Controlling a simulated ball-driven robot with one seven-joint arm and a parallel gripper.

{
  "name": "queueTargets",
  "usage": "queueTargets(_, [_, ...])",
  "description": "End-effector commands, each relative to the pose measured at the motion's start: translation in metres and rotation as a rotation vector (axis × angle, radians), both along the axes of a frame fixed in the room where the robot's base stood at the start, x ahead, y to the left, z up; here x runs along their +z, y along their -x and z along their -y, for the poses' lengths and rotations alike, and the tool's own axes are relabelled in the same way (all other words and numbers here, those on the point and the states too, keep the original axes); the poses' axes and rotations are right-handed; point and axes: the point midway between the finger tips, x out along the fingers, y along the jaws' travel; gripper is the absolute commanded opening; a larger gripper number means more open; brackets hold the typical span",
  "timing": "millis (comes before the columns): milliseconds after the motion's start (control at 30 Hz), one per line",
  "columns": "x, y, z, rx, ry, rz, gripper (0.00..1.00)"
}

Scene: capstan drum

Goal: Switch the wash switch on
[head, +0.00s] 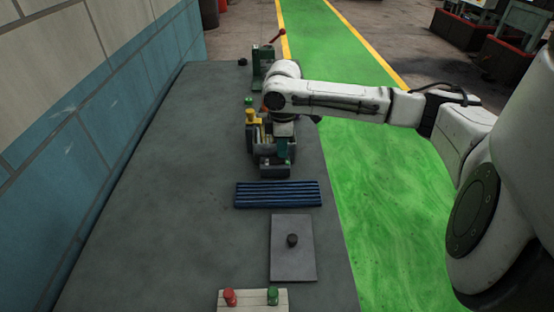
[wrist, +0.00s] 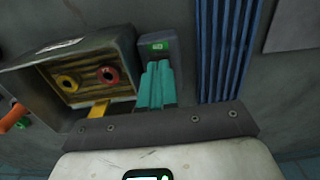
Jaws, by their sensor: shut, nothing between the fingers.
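A small grey housing with a green label (wrist: 158,47) stands beside an open grey box (wrist: 115,42) in the wrist view. The label's lettering is too small to read. The housing may carry the wash switch, but no lever or rocker on it shows clearly. My gripper (wrist: 156,68) has teal fingers, shut together and empty, with tips just in front of or over this housing, below the label in the picture. I cannot tell whether they touch it. In the head view my gripper (head: 283,154) hangs over the near end of the same unit, partly hiding it.
The box holds a yellow ring (wrist: 68,83) and a red ring (wrist: 107,74). A blue ribbed mat (head: 278,194), a grey plate with a black knob (head: 292,241), and a panel with red (head: 230,297) and green (head: 272,296) buttons lie nearer. The bench's left side is clear.

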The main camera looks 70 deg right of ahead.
Motion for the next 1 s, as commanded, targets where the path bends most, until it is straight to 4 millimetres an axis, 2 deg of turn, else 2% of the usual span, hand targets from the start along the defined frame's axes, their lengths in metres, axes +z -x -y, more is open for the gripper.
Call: queueTargets(1000, [-0.014, 0.000, 0.000, 0.000, -0.001, 0.000, 0.00])
